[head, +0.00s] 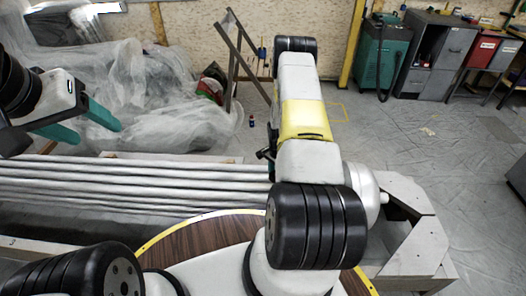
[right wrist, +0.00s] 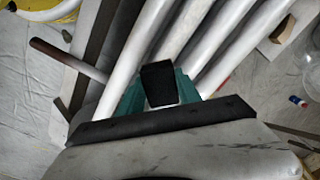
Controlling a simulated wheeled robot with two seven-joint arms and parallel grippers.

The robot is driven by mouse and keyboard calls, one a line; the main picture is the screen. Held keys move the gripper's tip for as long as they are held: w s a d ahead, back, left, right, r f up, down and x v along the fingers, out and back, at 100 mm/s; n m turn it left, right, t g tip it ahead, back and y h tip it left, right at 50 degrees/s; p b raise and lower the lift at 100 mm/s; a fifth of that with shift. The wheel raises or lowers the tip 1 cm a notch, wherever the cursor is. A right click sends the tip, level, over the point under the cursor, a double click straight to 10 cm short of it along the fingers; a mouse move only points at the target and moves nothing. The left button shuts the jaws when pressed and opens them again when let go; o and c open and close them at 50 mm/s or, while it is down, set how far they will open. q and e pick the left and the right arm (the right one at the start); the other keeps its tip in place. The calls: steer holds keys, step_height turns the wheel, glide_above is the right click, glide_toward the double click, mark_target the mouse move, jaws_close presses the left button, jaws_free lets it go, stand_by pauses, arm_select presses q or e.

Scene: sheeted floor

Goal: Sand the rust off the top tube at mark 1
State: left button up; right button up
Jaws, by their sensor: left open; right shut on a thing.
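Several long pale grey tubes (head: 130,183) lie side by side across the left of the head view. In the right wrist view, tubes (right wrist: 215,45) run diagonally beyond my right gripper (right wrist: 158,92). Its green fingers are shut on a small black block (right wrist: 157,76) with a pale lower face. The block is in front of the tubes; I cannot tell if it touches one. In the head view my right arm hides most of that gripper. My left gripper (head: 99,132) is open and empty, above and behind the tubes. I cannot make out rust or mark 1.
A round wood-grain top (head: 205,248) with a yellow rim is in front. A grey stand (head: 415,245) is at right. Clear plastic sheeting (head: 150,95) heaps behind the tubes. A brown bar (right wrist: 68,60) sticks out beside the tubes. Floor at right centre is mostly free.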

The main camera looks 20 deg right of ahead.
steer(key=shift+r, duration=1.75)
